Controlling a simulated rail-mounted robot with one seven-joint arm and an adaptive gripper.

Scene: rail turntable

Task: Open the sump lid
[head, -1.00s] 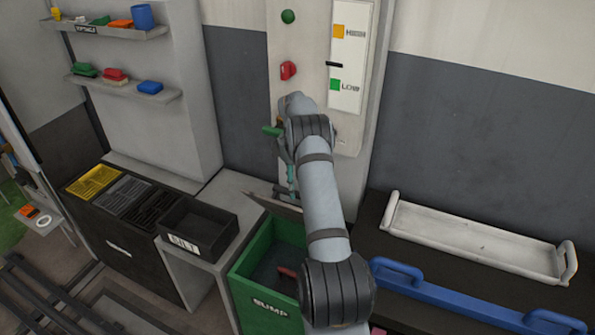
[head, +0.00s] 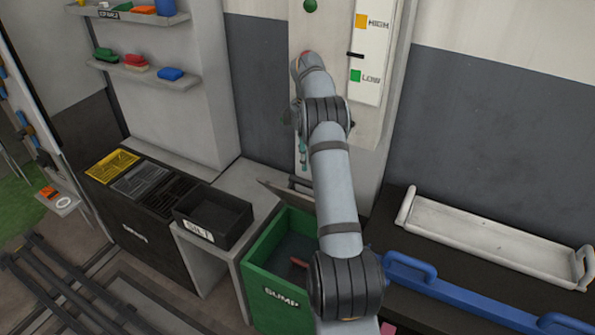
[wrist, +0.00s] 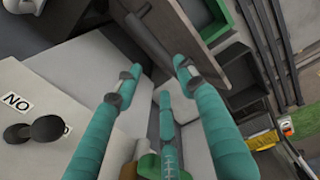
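The green sump bin (head: 262,290) stands below the wall panel, its mouth open and its dark inside showing. A reddish-brown piece (head: 299,262) lies inside, partly hidden by my arm. The grey-brown sump lid (head: 283,194) is tilted up at the bin's back edge. In the wrist view the lid (wrist: 193,20) shows its flat face with a dark bar handle (wrist: 150,41), beside the bin's green rim (wrist: 222,22). My gripper (wrist: 157,72) has its teal fingers spread, with nothing held between them. It also shows above the lid in the head view (head: 303,165), apart from it.
A black open box (head: 212,219) sits on the grey bench left of the bin. A white tray (head: 490,240) and a blue-handled bar (head: 460,300) lie right. The wall panel (head: 330,25) with its HIGH/LOW gauge stands behind my arm.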

